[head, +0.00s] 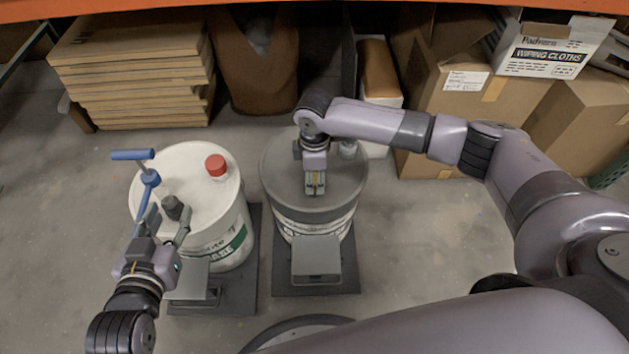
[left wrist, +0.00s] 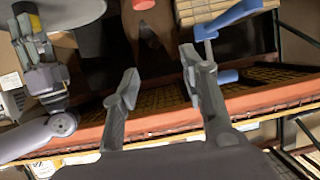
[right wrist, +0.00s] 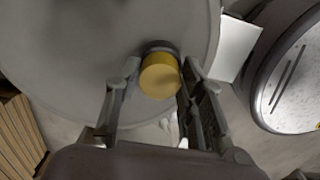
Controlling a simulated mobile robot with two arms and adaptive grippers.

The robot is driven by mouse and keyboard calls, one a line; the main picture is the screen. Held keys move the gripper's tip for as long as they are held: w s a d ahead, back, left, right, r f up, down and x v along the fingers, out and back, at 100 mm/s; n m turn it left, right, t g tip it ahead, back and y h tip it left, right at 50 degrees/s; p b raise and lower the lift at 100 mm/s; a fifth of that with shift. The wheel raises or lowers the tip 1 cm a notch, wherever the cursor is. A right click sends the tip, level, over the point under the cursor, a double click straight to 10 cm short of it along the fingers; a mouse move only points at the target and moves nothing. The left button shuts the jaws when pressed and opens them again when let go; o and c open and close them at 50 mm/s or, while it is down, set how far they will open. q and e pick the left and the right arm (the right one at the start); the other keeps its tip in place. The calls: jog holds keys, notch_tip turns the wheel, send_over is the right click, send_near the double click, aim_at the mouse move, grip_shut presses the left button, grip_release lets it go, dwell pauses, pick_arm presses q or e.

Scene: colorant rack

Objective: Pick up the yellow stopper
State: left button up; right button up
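The yellow stopper (right wrist: 160,77) stands on the top of the grey-lidded drum (head: 275,170). In the right wrist view it lies between the two fingers of my right gripper (right wrist: 158,72). A narrow gap shows on its left side; the right finger is very close to it, and I cannot tell if it touches. In the head view my right gripper (head: 315,187) points down over the drum and mostly hides the stopper. My left gripper (left wrist: 160,78) is open and empty; in the head view it (head: 163,220) hangs over the white drum's near side.
The white drum (head: 195,160) carries a red cap (head: 216,165), a dark cap (head: 172,206) and a blue-handled pump (head: 150,178), close to my left gripper. Flat cartons (head: 130,70) and boxes (head: 450,85) stand behind. An orange shelf beam (head: 100,6) crosses the top.

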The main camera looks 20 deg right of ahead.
jog(key=c, duration=0.5)
pick_arm(q)
jog(key=shift+f, duration=0.1)
pick_arm(e)
jog(key=shift+r, duration=0.2)
notch_tip(320, 180, up, 6)
jog(key=shift+r+p, duration=0.1)
jog(key=shift+p, duration=1.15)
notch_tip(320, 180, up, 5)
jog(key=p, duration=0.2)
pick_arm(q)
jog(key=s+a+f+g+y+p, duration=0.1)
jog(key=s+a+f+g, duration=0.1)
jog(key=s+f+g, duration=0.2)
jog(key=s+a+f+g+y, duration=0.1)
jog(key=s+a+f+g, duration=0.2)
jog(key=s, duration=0.7)
jog(key=shift+f+n+g+y+p, duration=0.35)
jog(key=shift+f+g, duration=0.75)
jog(key=shift+g, duration=0.4)
pick_arm(e)
notch_tip(320, 180, up, 9)
send_over(315, 178)
jog(key=shift+f, duration=0.2)
